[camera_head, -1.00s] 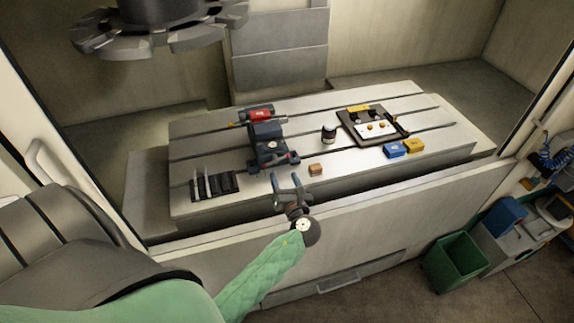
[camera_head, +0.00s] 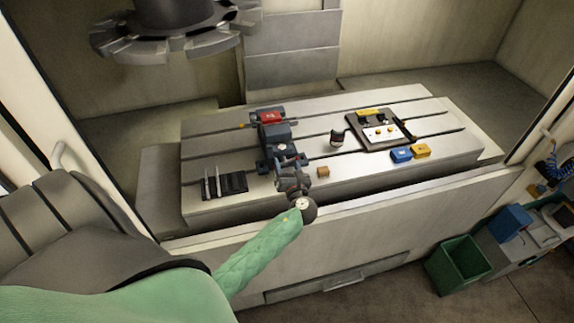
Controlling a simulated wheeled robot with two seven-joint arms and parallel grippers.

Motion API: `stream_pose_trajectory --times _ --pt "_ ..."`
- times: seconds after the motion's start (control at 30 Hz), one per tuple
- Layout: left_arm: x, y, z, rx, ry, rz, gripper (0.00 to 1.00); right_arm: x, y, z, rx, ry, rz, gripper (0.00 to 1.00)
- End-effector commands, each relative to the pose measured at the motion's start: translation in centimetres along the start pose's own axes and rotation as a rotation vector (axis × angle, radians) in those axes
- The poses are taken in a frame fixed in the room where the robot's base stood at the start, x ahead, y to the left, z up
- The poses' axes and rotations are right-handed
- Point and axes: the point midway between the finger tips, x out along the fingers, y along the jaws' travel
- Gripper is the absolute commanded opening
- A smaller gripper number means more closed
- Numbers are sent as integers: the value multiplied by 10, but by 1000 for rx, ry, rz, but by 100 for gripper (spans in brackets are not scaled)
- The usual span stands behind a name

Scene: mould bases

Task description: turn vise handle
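The vise (camera_head: 275,136) is a dark blue-grey block with a red part at its far end, standing on the slotted metal table. My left gripper (camera_head: 289,172) is at the near end of the vise and overlaps it in the picture. The vise handle cannot be made out; the gripper covers that end. The fingers blend with the dark vise base, so I cannot tell whether they are open or touch anything. My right gripper is not in view.
A small brown block (camera_head: 323,172) lies just right of my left gripper. A dark rack (camera_head: 224,186) is to the left. A dark-and-white cylinder (camera_head: 337,138), a plate fixture (camera_head: 381,130), a blue block (camera_head: 401,155) and a yellow block (camera_head: 421,151) are to the right.

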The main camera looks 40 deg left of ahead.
Motion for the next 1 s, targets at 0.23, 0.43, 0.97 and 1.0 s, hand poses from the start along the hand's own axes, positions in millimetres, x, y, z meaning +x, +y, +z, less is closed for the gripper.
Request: stream_pose_trajectory --times 0.23,0.43,0.97,1.0 --pt "0 0 0 0 0 -1 5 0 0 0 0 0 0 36" --pt "-1 -1 0 -1 0 -2 0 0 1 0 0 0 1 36" --pt "-1 -3 -2 -210 0 -3 0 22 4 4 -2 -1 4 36" --pt "-1 -3 -2 -240 0 -3 0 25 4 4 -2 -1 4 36"
